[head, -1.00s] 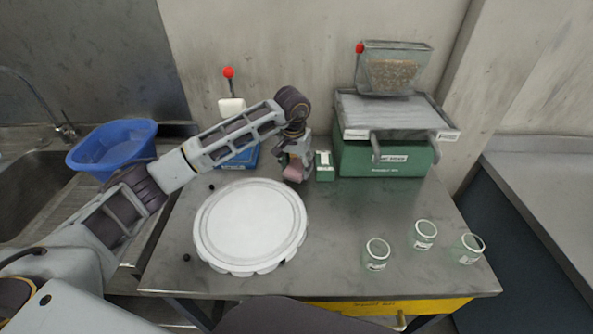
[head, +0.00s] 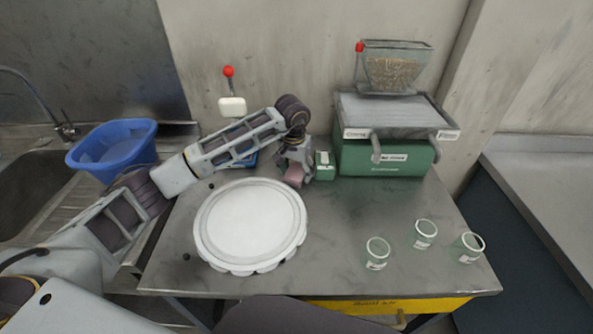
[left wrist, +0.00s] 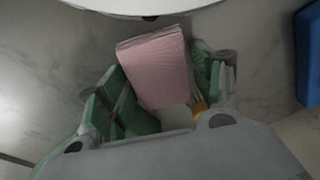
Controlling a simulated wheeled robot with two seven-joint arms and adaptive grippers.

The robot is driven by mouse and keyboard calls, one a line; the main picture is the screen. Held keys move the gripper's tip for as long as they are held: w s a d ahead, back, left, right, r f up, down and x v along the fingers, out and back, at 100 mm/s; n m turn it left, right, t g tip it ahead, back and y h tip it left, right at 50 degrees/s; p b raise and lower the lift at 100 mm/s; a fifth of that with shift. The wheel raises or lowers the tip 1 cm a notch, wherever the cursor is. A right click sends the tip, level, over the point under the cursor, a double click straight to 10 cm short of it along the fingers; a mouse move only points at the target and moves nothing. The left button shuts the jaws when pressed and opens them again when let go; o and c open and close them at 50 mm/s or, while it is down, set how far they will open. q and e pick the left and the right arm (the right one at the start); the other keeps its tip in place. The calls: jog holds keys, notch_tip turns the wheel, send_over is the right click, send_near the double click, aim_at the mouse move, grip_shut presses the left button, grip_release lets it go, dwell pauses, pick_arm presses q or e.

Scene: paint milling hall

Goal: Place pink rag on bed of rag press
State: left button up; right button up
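The pink rag (head: 293,175) is a small folded block at the back middle of the table. My left gripper (head: 298,168) is over it, pointing down. In the left wrist view, the rag (left wrist: 157,65) fills the gap between the fingers, which seem shut on its sides. I cannot tell whether the rag touches the table. The rag press is mostly hidden behind my left forearm; its red-knobbed lever (head: 228,72), white plate (head: 232,106) and a little blue base show. Its bed is hidden. My right gripper is not in view.
A small green box (head: 325,170) stands close right of my left gripper, beside the green machine (head: 385,158) with a hopper. Several glass jars stand front right. A blue basin (head: 112,145) is at left.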

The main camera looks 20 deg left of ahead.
aim_at(297, 171)
pick_arm(q)
jog(key=shift+r, duration=0.1)
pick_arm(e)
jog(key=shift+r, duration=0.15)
pick_arm(q)
jog(key=shift+r, duration=0.25)
jog(key=r, duration=0.4)
jog(key=shift+s+r, duration=0.15)
jog(key=shift+s, duration=0.1)
notch_tip(297, 171, up, 7)
jog(key=s, duration=0.1)
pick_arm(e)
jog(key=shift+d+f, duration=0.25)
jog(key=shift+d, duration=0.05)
